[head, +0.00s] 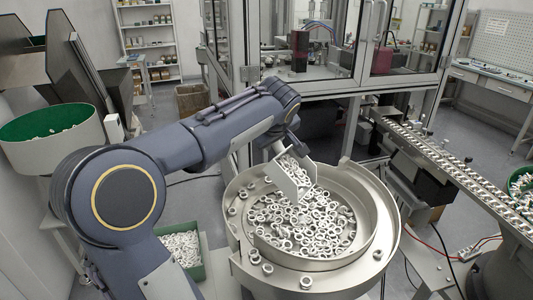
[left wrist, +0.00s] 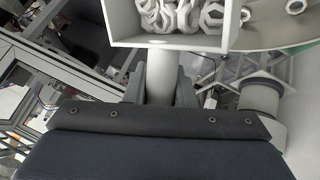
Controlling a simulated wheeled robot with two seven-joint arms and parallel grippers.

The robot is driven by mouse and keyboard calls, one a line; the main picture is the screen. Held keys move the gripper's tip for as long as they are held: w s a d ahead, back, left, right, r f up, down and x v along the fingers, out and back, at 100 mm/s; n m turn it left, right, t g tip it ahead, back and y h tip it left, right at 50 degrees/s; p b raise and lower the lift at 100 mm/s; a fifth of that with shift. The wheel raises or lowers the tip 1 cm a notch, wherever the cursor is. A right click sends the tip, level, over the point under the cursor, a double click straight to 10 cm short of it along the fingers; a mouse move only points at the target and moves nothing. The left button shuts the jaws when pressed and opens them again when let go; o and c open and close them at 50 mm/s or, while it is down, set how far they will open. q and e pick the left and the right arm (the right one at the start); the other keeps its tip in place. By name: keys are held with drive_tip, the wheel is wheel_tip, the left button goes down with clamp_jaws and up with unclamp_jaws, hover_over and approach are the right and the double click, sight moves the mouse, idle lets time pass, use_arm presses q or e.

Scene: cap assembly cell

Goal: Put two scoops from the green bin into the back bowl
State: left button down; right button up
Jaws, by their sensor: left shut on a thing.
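My left gripper (head: 287,146) is shut on the handle of a pale scoop (head: 287,186) above the metal bowl (head: 384,225). In the left wrist view the gripper (left wrist: 160,85) grips the handle below the scoop (left wrist: 170,42). The scoop is tilted and holds white ring-like parts. Its front edge is low over the heap; I cannot tell whether parts are sliding out. The bowl holds many such parts, some on its outer ledge. A green bin (head: 197,272) with small white parts stands low at left, partly behind my arm. My right gripper is out of view.
A pale hopper with green inside (head: 40,116) stands at far left, and another green container (head: 523,172) at the right edge. A conveyor (head: 450,160) carrying parts runs right of the bowl. A glass-fronted machine frame (head: 350,85) stands behind it.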

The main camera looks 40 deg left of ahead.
use_arm(q)
drive_tip(key=d+r+y, duration=0.1)
drive_tip(key=d+r+y+b, duration=0.1)
drive_tip(key=d+m+y+b, duration=0.1)
drive_tip(key=d, duration=0.1)
drive_tip(key=shift+w+r, duration=0.35)
drive_tip(key=shift+r, duration=0.05)
drive_tip(key=shift+d+r+m+y, duration=0.3)
drive_tip(key=shift+d+r+y, duration=0.2)
drive_tip(key=shift+d+y, duration=0.1)
idle(0.3)
